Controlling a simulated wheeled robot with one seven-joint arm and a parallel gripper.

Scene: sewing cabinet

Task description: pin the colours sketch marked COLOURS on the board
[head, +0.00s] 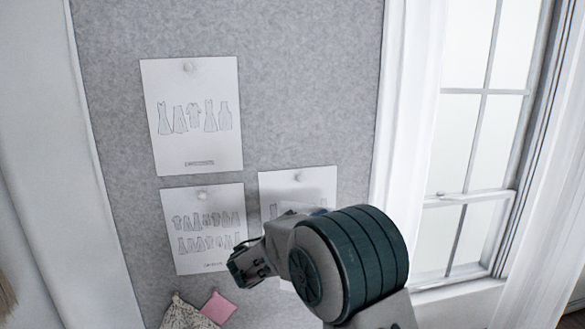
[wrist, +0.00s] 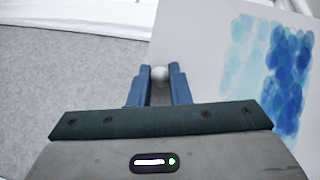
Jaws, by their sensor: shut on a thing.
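The colours sketch is a white sheet with blue watercolour blotches (wrist: 228,62), at the right of the wrist view. No COLOURS marking is readable on it. My gripper (wrist: 160,80) is shut at the sheet's edge, with a round white pin head (wrist: 159,73) between its blue fingertips. In the head view, my arm hides most of the held sheet and the fingertips. The grey board (head: 300,90) stands behind my arm. I cannot tell whether the sheet touches it.
Two garment sketches, one upper (head: 190,140) and one lower (head: 202,255), are pinned at left. A third pinned sheet (head: 297,184) is partly behind my arm. Fabric swatches (head: 218,306) show at the bottom. A curtain (head: 410,110) and window (head: 465,130) border the right. The board's upper right is bare.

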